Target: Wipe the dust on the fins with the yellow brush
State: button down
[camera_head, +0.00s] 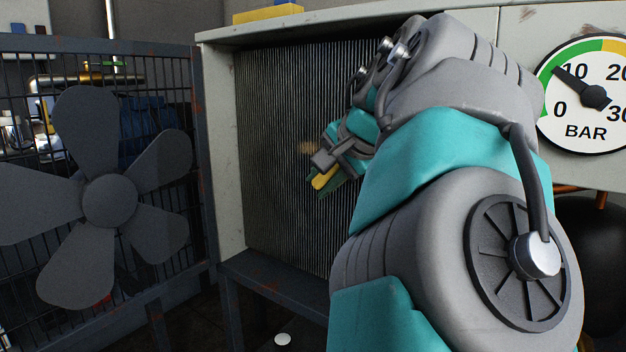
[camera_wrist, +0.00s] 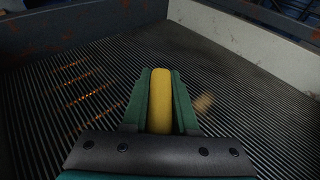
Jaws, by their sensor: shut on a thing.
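My gripper (camera_head: 326,182) is in front of the fins, low and right of the dust in the head view. Its green fingers are shut on the yellow brush (camera_head: 322,181). In the wrist view the gripper (camera_wrist: 160,100) holds the yellow brush (camera_wrist: 160,97) between its two fingers. The dark vertical fins (camera_head: 285,110) fill the opening of a pale cabinet. A tan dust patch (camera_head: 306,147) lies on the fins, just above and left of the gripper. It also shows right of the fingers in the wrist view (camera_wrist: 204,102). Whether the brush touches the fins I cannot tell.
The pale cabinet frame (camera_head: 222,150) borders the fins. A dark fan (camera_head: 109,200) on a wire mesh panel stands at left. A pressure gauge (camera_head: 590,95) is at right. A yellow block (camera_head: 268,13) lies on top of the cabinet. My arm hides the fins' right part.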

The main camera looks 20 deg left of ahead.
jog(key=shift+s+d, duration=0.1)
jog(key=shift+d, duration=0.45)
jog(key=shift+s+r+p, duration=0.1)
jog(key=shift+r+p, duration=0.2)
jog(key=shift+r, duration=0.65)
jog(key=w+a+p, duration=0.2)
jog(key=a+p, duration=0.2)
jog(key=a, duration=0.4)
jog(key=w+a+p, duration=0.3)
jog(key=a+p, duration=0.2)
jog(key=a, duration=0.3)
jog(key=shift+w, duration=0.25)
dwell(0.5)
jog(key=shift+d, duration=0.1)
jog(key=shift+f, duration=0.1)
